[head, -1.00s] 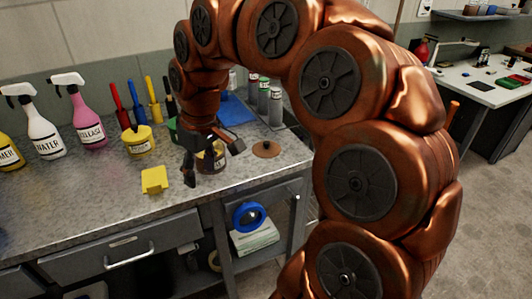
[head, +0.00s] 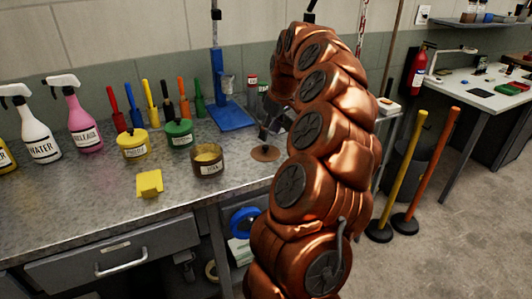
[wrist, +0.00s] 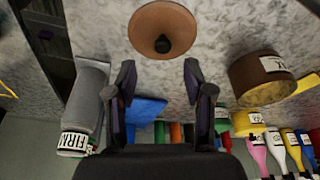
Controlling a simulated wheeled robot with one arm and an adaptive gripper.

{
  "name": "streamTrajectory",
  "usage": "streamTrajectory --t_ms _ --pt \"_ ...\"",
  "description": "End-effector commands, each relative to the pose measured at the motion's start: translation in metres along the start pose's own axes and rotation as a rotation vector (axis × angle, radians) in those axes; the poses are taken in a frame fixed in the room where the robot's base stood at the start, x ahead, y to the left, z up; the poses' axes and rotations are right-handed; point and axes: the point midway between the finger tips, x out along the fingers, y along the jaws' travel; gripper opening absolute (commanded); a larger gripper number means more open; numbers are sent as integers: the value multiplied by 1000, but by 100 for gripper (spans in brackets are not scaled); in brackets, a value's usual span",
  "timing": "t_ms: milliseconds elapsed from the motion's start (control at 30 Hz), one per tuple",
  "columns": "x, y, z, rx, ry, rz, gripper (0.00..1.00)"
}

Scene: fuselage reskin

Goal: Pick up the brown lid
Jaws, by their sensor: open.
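The brown lid (head: 265,153) is a flat round disc lying on the metal workbench, to the right of an open brown pot (head: 207,160). In the wrist view the lid (wrist: 163,31) shows whole, with a dark knob at its middle. My gripper (wrist: 158,82) is open and empty, its two fingers apart on either side of the line to the lid. The lid lies just beyond the fingertips in that view, not between them. In the head view my gripper (head: 270,134) is close above the lid and partly hidden by my arm.
A yellow pot (head: 134,144), a green pot (head: 179,134) and a yellow block (head: 149,183) stand on the bench (head: 90,205). A blue stand (head: 231,116) is at the back.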

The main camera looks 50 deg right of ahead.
Motion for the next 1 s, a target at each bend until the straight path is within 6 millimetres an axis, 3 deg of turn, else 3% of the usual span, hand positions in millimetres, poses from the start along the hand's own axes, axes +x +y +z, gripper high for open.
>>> streamTrajectory --t_ms 367,600,867,1000 --pt "24 -3 1 -2 -1 -1 52" --pt "55 -4 3 0 -1 -3 52" --pt "61 -3 3 1 1 -1 52" --pt "61 -4 3 0 0 -1 41"
